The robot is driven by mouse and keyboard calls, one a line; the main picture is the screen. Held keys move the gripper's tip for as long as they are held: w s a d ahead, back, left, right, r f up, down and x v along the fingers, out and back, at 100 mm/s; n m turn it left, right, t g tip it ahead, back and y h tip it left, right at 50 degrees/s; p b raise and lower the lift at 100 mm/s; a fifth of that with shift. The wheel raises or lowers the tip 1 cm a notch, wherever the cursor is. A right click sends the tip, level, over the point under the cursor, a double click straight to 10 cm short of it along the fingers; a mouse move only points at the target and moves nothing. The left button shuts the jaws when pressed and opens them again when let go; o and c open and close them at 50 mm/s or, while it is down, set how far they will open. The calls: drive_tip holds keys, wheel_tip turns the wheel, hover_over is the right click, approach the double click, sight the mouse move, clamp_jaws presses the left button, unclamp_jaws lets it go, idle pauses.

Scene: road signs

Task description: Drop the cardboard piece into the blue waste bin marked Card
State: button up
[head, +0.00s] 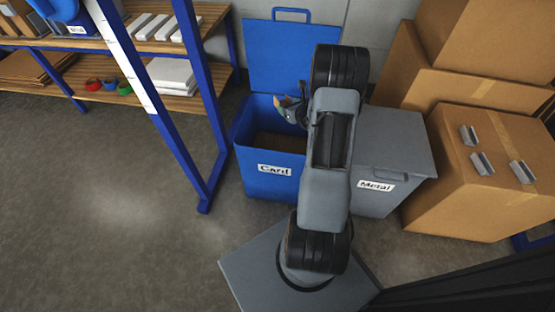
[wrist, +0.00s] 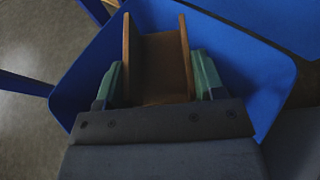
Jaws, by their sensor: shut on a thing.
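The blue waste bin (head: 262,183) with the Card label stands open on the floor, its lid (head: 291,55) raised at the back. My gripper (head: 288,112) is over the bin's opening. It is shut on the brown cardboard piece (head: 281,101), a folded channel shape. In the wrist view the cardboard piece (wrist: 158,62) sits between the two greenish fingers (wrist: 158,80), with the blue bin's walls (wrist: 85,85) around it. My arm hides the right part of the bin in the head view.
A grey bin (head: 388,150) marked Metal, lid shut, stands right of the blue bin. Cardboard boxes (head: 480,170) are stacked at the right, with several metal pieces on one. A blue-framed shelf (head: 185,110) stands at the left. The floor (head: 110,200) at front left is clear.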

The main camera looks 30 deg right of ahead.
wheel_tip(320, 180, down, 6)
drive_tip(key=b, duration=0.3)
idle(0.3)
drive_tip(key=o, duration=0.9)
drive_tip(key=shift+o, duration=0.2)
drive_tip(key=shift+r, duration=0.1)
drive_tip(key=p+v, duration=0.3)
drive_tip(key=v, duration=1)
drive_tip(key=shift+s+r+p, duration=0.2)
drive_tip(key=shift+s+p, duration=0.1)
drive_tip(key=shift+s, duration=0.1)
